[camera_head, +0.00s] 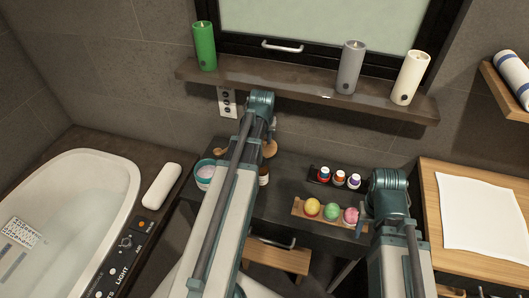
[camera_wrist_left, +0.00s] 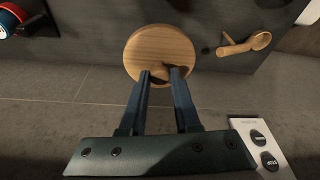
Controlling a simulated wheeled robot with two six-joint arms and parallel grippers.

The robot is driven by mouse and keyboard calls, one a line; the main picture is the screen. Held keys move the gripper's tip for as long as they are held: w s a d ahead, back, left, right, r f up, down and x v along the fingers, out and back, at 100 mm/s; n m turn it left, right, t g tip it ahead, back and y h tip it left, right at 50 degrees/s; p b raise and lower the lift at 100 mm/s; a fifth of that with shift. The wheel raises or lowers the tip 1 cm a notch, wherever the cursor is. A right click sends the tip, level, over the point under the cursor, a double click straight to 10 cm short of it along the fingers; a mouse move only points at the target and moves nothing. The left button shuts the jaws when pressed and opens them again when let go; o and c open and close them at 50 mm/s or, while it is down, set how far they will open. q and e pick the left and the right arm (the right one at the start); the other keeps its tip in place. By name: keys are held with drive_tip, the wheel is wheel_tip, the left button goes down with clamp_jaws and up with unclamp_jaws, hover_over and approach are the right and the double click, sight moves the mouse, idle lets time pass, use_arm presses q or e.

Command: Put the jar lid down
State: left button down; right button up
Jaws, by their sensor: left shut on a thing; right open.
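The jar lid is a round wooden disc (camera_wrist_left: 160,52) held between the fingertips of my left gripper (camera_wrist_left: 160,78) in the left wrist view. In the head view part of the lid (camera_head: 270,149) shows just right of my left gripper (camera_head: 268,128), over the back of the dark counter. I cannot tell whether the lid touches the counter. A turquoise jar (camera_head: 204,172) with pale contents stands open to the left of my left arm. My right gripper (camera_head: 364,220) is by the right end of the bath-ball tray; its fingers are mostly hidden.
A brown bottle (camera_head: 263,177) stands partly behind my left arm. A wooden scoop (camera_wrist_left: 245,45) lies beside the lid. Small bottles stand in a black tray (camera_head: 312,179); colored balls sit on a wooden tray (camera_head: 298,210). A candle shelf (camera_head: 290,84) overhangs the back.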

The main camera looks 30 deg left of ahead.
sight(264, 149)
use_arm(q)
drive_tip(key=shift+d+f+b, duration=0.2)
drive_tip(key=shift+f+b, duration=0.25)
drive_tip(key=shift+f, duration=0.65)
use_arm(e)
drive_tip(key=shift+f, duration=1.05)
use_arm(q)
wheel_tip(264, 149, down, 5)
drive_tip(key=b, duration=0.4)
drive_tip(key=shift+r+b, duration=0.15)
drive_tip(key=shift+b, duration=0.2)
use_arm(e)
wheel_tip(264, 149, down, 5)
drive_tip(key=shift+r, duration=0.15)
use_arm(q)
drive_tip(key=c, duration=0.6)
unclamp_jaws()
drive_tip(key=p+v, duration=1.1)
drive_tip(key=v, duration=0.1)
drive_tip(key=shift+r+p, duration=0.15)
drive_tip(key=shift+p, duration=0.2)
use_arm(e)
wheel_tip(264, 149, up, 12)
